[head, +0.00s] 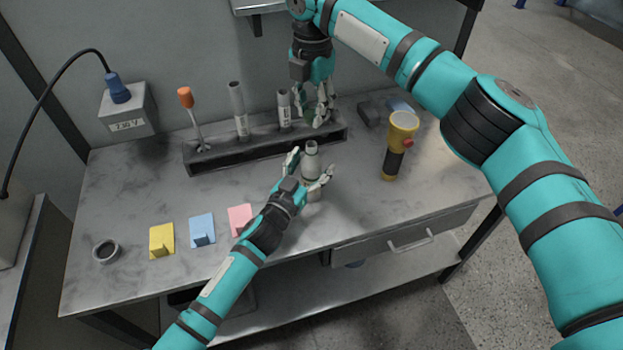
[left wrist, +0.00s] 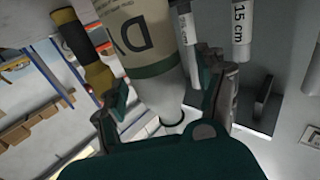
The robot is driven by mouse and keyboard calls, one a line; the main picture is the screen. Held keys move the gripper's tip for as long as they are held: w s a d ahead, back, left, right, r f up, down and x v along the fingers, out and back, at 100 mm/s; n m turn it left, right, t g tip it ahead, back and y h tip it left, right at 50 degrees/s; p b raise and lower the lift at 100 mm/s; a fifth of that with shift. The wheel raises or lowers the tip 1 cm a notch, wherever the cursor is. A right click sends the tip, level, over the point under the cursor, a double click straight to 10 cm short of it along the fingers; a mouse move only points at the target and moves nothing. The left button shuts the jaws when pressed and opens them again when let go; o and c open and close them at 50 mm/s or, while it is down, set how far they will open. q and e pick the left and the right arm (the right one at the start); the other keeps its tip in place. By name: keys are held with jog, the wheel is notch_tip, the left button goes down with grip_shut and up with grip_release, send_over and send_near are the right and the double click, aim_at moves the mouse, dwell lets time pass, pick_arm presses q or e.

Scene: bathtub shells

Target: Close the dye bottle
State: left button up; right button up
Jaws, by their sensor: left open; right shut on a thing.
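The dye bottle (head: 311,160), pale with a grey neck, stands upright near the middle of the bench. No cap shows on its top. My left gripper (head: 310,168) is open, with one finger on each side of the bottle. In the left wrist view the bottle (left wrist: 140,38), with "DY" on its label, rises between the open fingers (left wrist: 165,88). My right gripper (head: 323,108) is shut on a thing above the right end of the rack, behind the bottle.
The dark rack (head: 220,159) holds an orange-handled tool (head: 187,100) and grey tubes (head: 239,108). A yellow flashlight (head: 400,135) stands at the right. Yellow (head: 161,240), blue (head: 202,231) and pink (head: 240,216) pieces and a grey ring (head: 106,251) lie at the front left.

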pick_arm(q)
jog(key=shift+w, duration=0.1)
grip_shut()
dwell(0.5)
